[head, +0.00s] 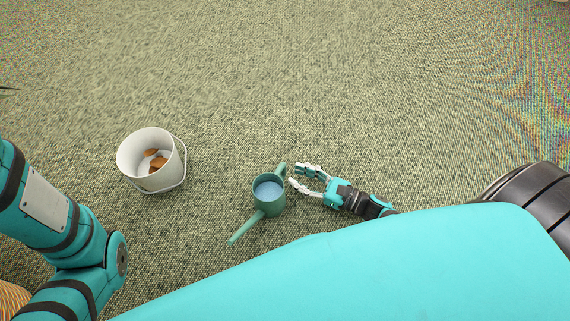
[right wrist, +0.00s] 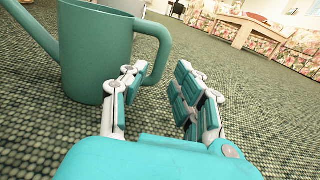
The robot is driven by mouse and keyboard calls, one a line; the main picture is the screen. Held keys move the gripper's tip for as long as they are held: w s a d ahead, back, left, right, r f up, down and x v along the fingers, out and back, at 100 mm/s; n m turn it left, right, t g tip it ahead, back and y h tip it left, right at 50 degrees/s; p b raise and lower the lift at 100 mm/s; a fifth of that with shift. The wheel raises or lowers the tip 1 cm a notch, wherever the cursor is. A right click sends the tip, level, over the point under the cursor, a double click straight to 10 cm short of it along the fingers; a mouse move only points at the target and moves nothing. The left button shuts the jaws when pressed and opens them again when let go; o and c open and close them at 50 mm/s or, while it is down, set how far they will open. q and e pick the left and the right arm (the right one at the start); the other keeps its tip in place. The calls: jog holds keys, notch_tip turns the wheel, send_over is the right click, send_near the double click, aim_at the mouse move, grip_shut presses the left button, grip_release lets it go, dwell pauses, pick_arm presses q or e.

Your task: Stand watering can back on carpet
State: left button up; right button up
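A green watering can (head: 268,208) stands upright on the carpet (head: 330,100), with bluish water showing inside. Its spout points to the lower left and its handle (head: 281,170) to the upper right. My right gripper (head: 296,174) is low over the carpet, just right of the can, with its fingers spread and nothing between them. In the right wrist view the can (right wrist: 92,55) stands left of and beyond the fingers. One fingertip is close to the handle (right wrist: 160,45); I cannot tell if they touch. My left arm shows at the left, but its gripper is out of view.
A white bucket (head: 135,165) with several orange-brown pieces inside stands left of the can. A woven orange item (head: 12,300) shows at the lower left edge. Carpet beyond is clear. Floral sofas (right wrist: 252,40) stand far off in the right wrist view.

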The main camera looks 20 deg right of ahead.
jog(key=p+v, duration=0.1)
jog(key=v, duration=0.5)
dwell(0.3)
